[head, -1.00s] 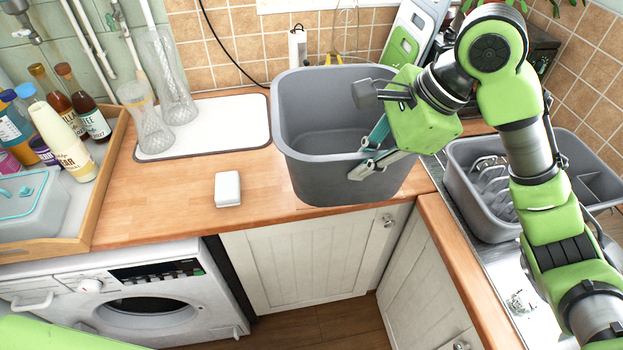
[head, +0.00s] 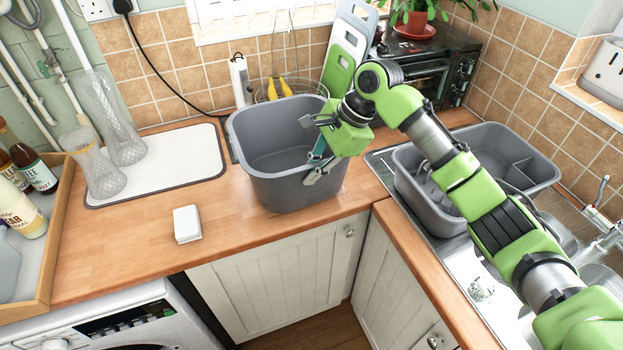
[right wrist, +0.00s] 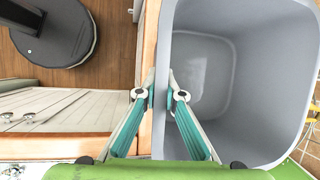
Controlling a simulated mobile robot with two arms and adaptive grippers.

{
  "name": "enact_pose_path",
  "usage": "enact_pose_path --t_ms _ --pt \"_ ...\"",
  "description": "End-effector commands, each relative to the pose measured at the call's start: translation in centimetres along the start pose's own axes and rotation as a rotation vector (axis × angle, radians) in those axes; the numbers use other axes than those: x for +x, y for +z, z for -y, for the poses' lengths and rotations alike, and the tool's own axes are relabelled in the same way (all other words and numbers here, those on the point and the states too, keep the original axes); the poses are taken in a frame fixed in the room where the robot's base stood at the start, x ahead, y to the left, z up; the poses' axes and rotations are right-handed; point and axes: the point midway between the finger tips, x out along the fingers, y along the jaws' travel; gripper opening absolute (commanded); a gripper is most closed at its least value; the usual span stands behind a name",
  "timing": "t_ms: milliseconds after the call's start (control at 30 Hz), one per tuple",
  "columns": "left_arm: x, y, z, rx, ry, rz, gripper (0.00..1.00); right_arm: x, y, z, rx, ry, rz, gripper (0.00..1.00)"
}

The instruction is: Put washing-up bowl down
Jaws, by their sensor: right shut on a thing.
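The grey washing-up bowl (head: 285,184) is upright over the wooden worktop, in the corner left of the sink. Its base looks on or very close to the wood; I cannot tell whether it touches. My right gripper (head: 316,172) is shut on the bowl's right wall at the rim. In the right wrist view the fingers (right wrist: 160,97) pinch the wall of the bowl (right wrist: 222,75), one inside and one outside, and the bowl is empty. My left gripper is not in view.
A white mat (head: 180,170) with glass vases lies left of the bowl. A white box (head: 187,224) is on the worktop in front. A wire basket (head: 290,92) and chopping boards (head: 345,55) stand behind. A grey tub (head: 520,150) with dishes sits at the sink.

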Motion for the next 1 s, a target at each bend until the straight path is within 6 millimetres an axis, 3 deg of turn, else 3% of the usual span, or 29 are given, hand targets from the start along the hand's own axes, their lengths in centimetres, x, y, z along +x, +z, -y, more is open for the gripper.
enact_pose_path --t_ms 300,633,700,1000 --pt "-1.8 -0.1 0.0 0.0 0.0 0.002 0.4 2.9 -1.6 -0.2 0.0 -0.002 0.0 0.0" --pt "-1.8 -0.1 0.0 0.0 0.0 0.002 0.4 3.3 -1.7 -0.2 -0.001 -0.003 0.0 0.0" --pt "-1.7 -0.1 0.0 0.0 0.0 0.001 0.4 3.4 -1.8 -0.3 0.0 0.0 -0.001 0.25" --pt "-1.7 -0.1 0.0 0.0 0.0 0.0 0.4 3.4 -1.8 -0.3 0.0 0.0 -0.001 0.25"
